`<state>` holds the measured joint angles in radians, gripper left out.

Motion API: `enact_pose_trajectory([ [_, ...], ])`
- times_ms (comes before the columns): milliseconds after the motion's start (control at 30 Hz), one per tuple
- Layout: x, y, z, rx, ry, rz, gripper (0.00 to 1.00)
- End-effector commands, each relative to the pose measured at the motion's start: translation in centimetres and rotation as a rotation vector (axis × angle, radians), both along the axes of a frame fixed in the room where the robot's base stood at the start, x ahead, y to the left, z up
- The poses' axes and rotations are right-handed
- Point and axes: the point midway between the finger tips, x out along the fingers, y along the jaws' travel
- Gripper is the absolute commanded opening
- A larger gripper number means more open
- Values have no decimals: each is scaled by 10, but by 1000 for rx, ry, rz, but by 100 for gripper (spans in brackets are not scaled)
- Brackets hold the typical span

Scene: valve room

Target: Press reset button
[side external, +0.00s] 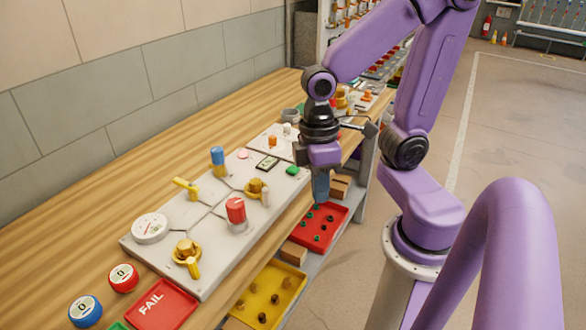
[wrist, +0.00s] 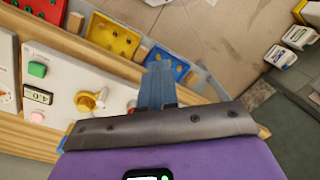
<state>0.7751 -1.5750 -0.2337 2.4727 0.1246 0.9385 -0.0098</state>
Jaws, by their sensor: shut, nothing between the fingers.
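The white control panel (side external: 210,215) lies on the wooden bench. Near its far right end are a green button (side external: 292,170), a pink button (side external: 242,154) and a small display (side external: 267,163) between them. The wrist view also shows the green button (wrist: 37,69), the pink button (wrist: 37,117) and the display (wrist: 38,95) at left. I cannot read which button is marked reset. My gripper (side external: 320,190) points down, shut and empty, just right of the green button in the side view and apart from it. Its blue-grey fingers (wrist: 157,85) show in the wrist view.
The panel carries a red knob (side external: 236,210), a blue knob (side external: 217,157), yellow valve handles (side external: 187,253) and a gauge (side external: 150,228). A red tray (side external: 325,238) and a yellow tray (side external: 268,292) sit below the bench edge. A red FAIL plate (side external: 160,304) lies in front.

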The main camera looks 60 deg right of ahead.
Motion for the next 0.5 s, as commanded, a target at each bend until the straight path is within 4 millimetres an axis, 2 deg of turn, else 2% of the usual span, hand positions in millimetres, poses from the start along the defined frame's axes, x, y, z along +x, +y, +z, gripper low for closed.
enact_pose_trajectory([
  [500, 51, -10, -4, 53, 137, -450, 0],
])
